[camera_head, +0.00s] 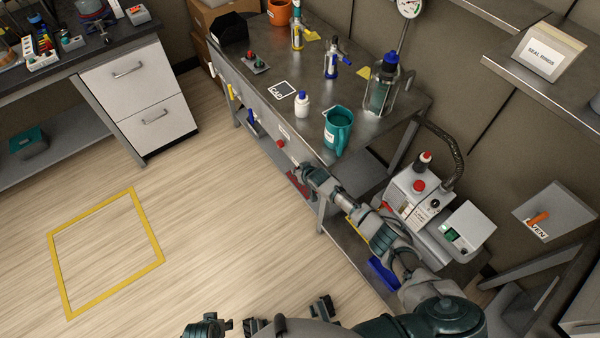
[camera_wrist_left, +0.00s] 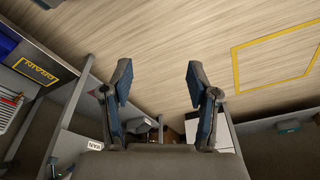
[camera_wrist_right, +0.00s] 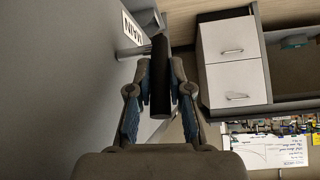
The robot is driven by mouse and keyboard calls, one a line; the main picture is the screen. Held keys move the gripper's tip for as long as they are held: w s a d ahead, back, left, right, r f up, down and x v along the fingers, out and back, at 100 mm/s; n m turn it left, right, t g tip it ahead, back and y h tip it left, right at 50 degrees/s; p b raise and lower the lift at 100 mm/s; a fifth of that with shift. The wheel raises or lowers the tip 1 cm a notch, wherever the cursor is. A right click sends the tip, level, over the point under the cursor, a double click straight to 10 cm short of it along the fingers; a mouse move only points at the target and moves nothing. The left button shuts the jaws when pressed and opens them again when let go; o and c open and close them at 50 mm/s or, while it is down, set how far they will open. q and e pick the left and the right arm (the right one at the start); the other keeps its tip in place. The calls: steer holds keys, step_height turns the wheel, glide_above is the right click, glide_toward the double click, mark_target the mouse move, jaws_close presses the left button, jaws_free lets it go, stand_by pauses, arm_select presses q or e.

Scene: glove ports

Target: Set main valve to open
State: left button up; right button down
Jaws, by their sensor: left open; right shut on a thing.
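The MAIN label (camera_wrist_right: 132,33) sits on a grey panel in the right wrist view. Beside it a metal stem (camera_wrist_right: 134,51) comes out of the panel and meets the dark bar-shaped main valve handle (camera_wrist_right: 159,100). My right gripper (camera_wrist_right: 161,76) is shut on this handle, one finger on each side. In the head view my right gripper (camera_head: 302,170) is at the bench's front face, with a small red part (camera_head: 281,144) just beyond the fingertips. My left gripper (camera_wrist_left: 157,80) is open and empty, low over the floor area. I cannot tell the valve's setting.
The metal bench (camera_head: 300,75) carries a teal jug (camera_head: 338,132), a white bottle (camera_head: 302,103) and glassware. Yellow (camera_head: 232,91) and blue (camera_head: 251,117) handles line its front. A grey machine (camera_head: 411,200) stands at right. The floor inside the yellow outline is clear.

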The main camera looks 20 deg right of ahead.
steer(key=shift+w+r+g, duration=0.25)
steer(key=shift+w+g, duration=0.15)
steer(key=shift+g, duration=0.1)
steer(key=shift+w+a+g+b, duration=0.1)
steer(key=shift+g+b, duration=0.2)
steer(key=shift+w+a+f+g+h+b, duration=0.1)
steer(key=shift+w+g+h+b, duration=0.15)
steer(key=shift+g+h+b, duration=0.6)
steer(key=shift+w+a+g+b, duration=0.15)
steer(key=shift+g+b, duration=0.15)
steer(key=shift+g, duration=0.15)
arm_select(q)
steer(key=w+d+r+t, duration=0.1)
steer(key=w+r+t, duration=0.1)
steer(key=w+r, duration=0.1)
steer(key=shift+w+d+r+t+h, duration=0.15)
steer(key=shift+w+r+t+h, duration=0.25)
steer(key=shift+r, duration=0.5)
arm_select(e)
steer(key=shift+r, duration=0.2)
